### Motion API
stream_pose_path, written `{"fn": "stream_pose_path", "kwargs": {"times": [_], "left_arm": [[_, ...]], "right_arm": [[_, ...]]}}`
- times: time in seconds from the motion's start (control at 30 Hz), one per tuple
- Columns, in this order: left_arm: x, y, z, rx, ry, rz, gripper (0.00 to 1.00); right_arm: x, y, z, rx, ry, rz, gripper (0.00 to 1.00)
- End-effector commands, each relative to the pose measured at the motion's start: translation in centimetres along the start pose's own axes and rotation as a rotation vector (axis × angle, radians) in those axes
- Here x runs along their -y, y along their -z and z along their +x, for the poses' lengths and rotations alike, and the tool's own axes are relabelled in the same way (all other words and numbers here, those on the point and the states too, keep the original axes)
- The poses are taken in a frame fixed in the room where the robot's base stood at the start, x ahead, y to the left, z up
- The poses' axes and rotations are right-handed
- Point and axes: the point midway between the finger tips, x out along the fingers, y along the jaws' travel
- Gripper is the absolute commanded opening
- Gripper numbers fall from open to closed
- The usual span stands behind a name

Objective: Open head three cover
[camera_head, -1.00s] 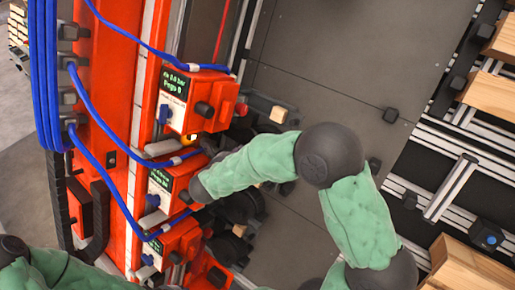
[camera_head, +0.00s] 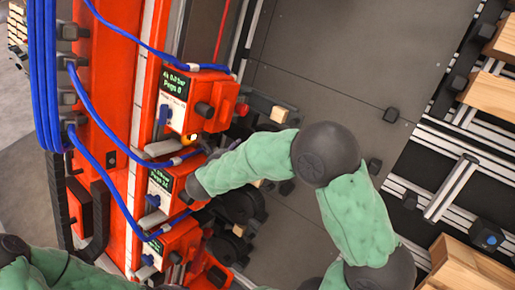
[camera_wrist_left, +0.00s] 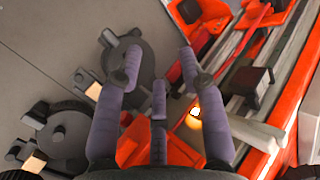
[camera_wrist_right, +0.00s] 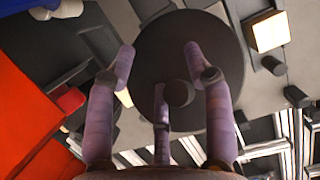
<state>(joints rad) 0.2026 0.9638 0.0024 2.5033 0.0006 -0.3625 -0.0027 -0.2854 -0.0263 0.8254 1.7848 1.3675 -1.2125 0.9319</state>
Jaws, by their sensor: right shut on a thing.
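Several red heads with dark displays stand along the red gantry in the head view: an upper one (camera_head: 189,97), a middle one (camera_head: 167,183) and a lower one (camera_head: 176,243). I cannot tell which is head three. My right arm reaches across beside the middle head and hides its gripper there. In the right wrist view, my right gripper (camera_wrist_right: 160,68) is shut at a dark round disc (camera_wrist_right: 205,30) with a central knob (camera_wrist_right: 178,93). In the left wrist view, my left gripper (camera_wrist_left: 158,62) has its fingers spread and empty, over dark discs (camera_wrist_left: 140,70) and red parts.
Blue hoses (camera_head: 100,113) loop from the gantry to the heads. A grey panel floor (camera_head: 330,75) lies right of them. Wooden blocks (camera_head: 468,268) and metal rails (camera_head: 452,187) are at the far right. A lit orange lamp (camera_wrist_left: 195,112) shows in the left wrist view.

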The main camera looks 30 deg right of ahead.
Motion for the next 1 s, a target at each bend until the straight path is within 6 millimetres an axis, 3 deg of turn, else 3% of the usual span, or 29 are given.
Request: {"fn": "stream_pose_path", "kwargs": {"times": [0.03,0.3,1.0], "left_arm": [[0.0,0.0,-0.1,0.000,0.000,0.000,0.40],[-0.1,0.0,-0.2,0.000,0.000,0.000,0.40],[-0.9,-0.1,-2.4,0.000,0.000,0.000,0.40]], "right_arm": [[1.1,-0.2,0.0,0.000,0.019,0.013,0.43],[1.2,-0.3,-0.3,0.001,0.019,0.012,0.43],[0.9,-1.7,-5.0,0.003,0.014,0.008,0.43]]}}
